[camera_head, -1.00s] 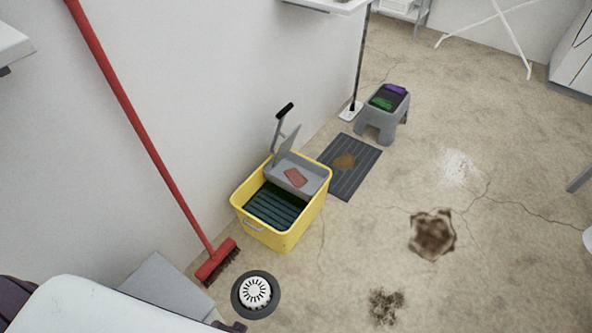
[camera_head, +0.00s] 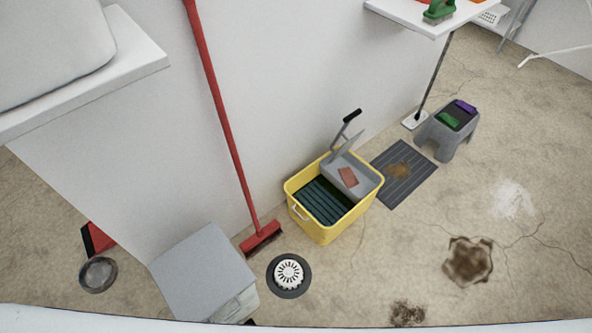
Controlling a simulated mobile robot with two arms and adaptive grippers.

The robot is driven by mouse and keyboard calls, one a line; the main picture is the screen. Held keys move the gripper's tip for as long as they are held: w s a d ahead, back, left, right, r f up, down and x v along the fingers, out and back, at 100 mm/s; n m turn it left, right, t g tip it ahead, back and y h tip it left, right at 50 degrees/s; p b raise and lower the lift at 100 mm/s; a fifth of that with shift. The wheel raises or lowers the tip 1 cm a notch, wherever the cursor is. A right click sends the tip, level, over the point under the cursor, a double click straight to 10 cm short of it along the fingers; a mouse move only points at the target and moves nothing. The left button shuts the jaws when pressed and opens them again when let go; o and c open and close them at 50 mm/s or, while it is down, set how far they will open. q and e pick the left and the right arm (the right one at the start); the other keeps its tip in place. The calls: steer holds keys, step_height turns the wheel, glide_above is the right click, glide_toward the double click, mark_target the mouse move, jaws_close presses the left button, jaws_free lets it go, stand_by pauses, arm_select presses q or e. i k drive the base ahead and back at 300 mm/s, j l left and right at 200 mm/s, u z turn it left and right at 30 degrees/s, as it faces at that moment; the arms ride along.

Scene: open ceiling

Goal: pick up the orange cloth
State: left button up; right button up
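A flat orange piece (camera_head: 408,9), which may be the orange cloth, lies on the white wall shelf (camera_head: 440,25) at the top right. A green brush (camera_head: 438,11) sits on or beside it, and the picture's top edge cuts it off. A flat reddish-brown piece (camera_head: 348,177), perhaps a cloth or sponge, lies on the grey wringer of the yellow mop bucket (camera_head: 330,230). Neither of my grippers shows in the head view.
A red broom (camera_head: 222,110) leans on the white wall. A grey box (camera_head: 200,275), a floor drain (camera_head: 289,272) and a grey mat (camera_head: 415,180) lie along it. A grey stool (camera_head: 445,135) stands at the right. Open stained floor lies at the right.

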mark_target(350, 179)
steer(key=i+l+u, duration=0.25)
steer(key=l+u, duration=0.2)
steer(key=i+l+u, duration=0.15)
steer(key=l+u, duration=0.3)
steer(key=i+l+u, duration=0.1)
steer(key=l+u, duration=0.75)
steer(key=l, duration=0.2)
